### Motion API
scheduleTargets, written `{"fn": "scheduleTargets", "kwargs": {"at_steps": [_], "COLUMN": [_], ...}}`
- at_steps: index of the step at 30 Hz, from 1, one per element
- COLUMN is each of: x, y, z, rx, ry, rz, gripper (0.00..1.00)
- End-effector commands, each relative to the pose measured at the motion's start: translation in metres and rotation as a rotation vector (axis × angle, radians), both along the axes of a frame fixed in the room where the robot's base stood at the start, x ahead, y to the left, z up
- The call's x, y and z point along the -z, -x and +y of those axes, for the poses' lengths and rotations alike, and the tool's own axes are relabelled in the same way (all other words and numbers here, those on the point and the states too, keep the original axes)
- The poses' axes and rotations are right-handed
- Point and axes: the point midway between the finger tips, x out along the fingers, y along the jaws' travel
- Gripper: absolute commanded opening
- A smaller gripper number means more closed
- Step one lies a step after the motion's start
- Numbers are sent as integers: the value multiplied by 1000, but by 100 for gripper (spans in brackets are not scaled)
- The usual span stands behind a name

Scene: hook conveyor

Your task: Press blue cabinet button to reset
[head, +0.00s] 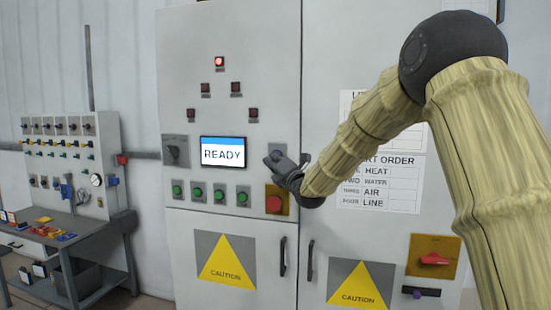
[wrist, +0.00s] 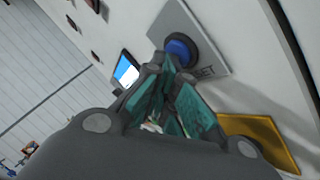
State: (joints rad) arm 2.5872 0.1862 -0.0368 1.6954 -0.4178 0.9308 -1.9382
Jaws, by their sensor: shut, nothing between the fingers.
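The blue button (wrist: 180,50) sits on a grey plate marked with letters ending in "SET" in the wrist view. My gripper (wrist: 170,68) is shut and empty, its fingertips right at the button's lower edge; I cannot tell whether they touch it. In the head view my gripper (head: 272,160) is at the cabinet (head: 270,60) front, just right of the screen (head: 223,152), which reads READY. The gripper hides the blue button there; only part of its grey plate shows.
A red button (head: 274,203) on a yellow plate is just below my gripper. Several green buttons (head: 197,193) sit to its left. A red lamp (head: 219,62) glows at the top. Door handles (head: 283,257) stick out lower down. A workbench (head: 75,250) stands at the left.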

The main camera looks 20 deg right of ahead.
Motion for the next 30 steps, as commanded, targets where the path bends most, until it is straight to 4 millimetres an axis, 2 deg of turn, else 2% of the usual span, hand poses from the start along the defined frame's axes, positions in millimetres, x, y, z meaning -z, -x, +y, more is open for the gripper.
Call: {"fn": "scheduleTargets", "kwargs": {"at_steps": [16, 30], "x": [0, 1], "y": [-1, 12], "z": [-1, 8], "rx": [0, 0], "ry": [1, 1], "rz": [0, 0], "gripper": [0, 0]}}
